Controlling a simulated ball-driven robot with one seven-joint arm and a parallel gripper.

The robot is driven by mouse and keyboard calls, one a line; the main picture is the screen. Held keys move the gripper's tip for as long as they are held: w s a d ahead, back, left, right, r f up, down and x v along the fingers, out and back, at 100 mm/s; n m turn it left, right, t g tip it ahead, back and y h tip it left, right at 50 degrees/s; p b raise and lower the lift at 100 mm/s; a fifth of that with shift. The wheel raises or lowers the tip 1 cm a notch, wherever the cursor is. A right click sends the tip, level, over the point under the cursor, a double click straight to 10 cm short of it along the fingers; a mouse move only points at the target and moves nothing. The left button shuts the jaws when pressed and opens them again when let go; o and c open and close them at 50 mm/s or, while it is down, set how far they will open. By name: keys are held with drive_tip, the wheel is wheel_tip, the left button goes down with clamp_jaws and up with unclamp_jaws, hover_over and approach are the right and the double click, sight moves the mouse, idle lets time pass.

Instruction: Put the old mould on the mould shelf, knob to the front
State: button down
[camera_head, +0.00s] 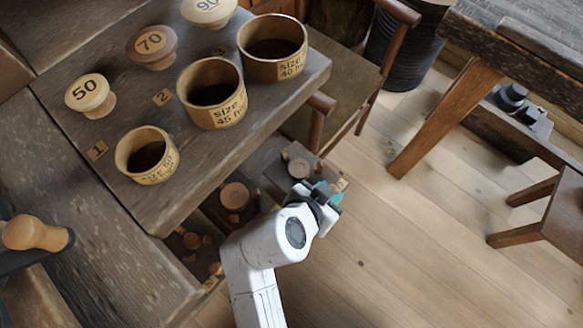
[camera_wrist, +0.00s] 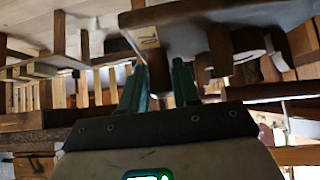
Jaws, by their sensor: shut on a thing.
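My gripper (camera_head: 328,193) has teal fingers and is at the right end of the low shelf (camera_head: 272,158), beside the tag on its edge. In the wrist view my gripper (camera_wrist: 159,88) is shut on a dark brown wooden piece, which I take for the old mould (camera_wrist: 158,74). Its outline and knob are mostly hidden in both views, so I cannot tell which way the knob faces. A round brown wooden piece (camera_head: 298,168) is on the shelf, just left of the fingers. Another round brown piece (camera_head: 234,196) sits further left, with small pegs near it.
The worktable (camera_head: 255,110) overhangs the low shelf and carries labelled rings (camera_head: 212,95) and numbered knobs (camera_head: 90,95). A chair (camera_head: 345,100) stands close behind the shelf. Another table (camera_head: 450,110) and a stool (camera_head: 550,215) are at right. The floor (camera_head: 420,250) between is clear.

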sight(289, 174)
drive_tip(key=w+a, duration=0.4)
drive_tip(key=a, duration=0.1)
drive_tip(key=w+a, duration=0.2)
drive_tip(key=shift+a+b, duration=0.4)
drive_tip(key=shift+f+b, duration=0.4)
drive_tip(key=shift+f, duration=1.35)
drive_tip(key=c, duration=0.8)
unclamp_jaws()
drive_tip(key=p+v, duration=0.1)
drive_tip(key=v, duration=0.6)
drive_tip(key=shift+r, duration=0.15)
drive_tip(key=shift+s, duration=0.1)
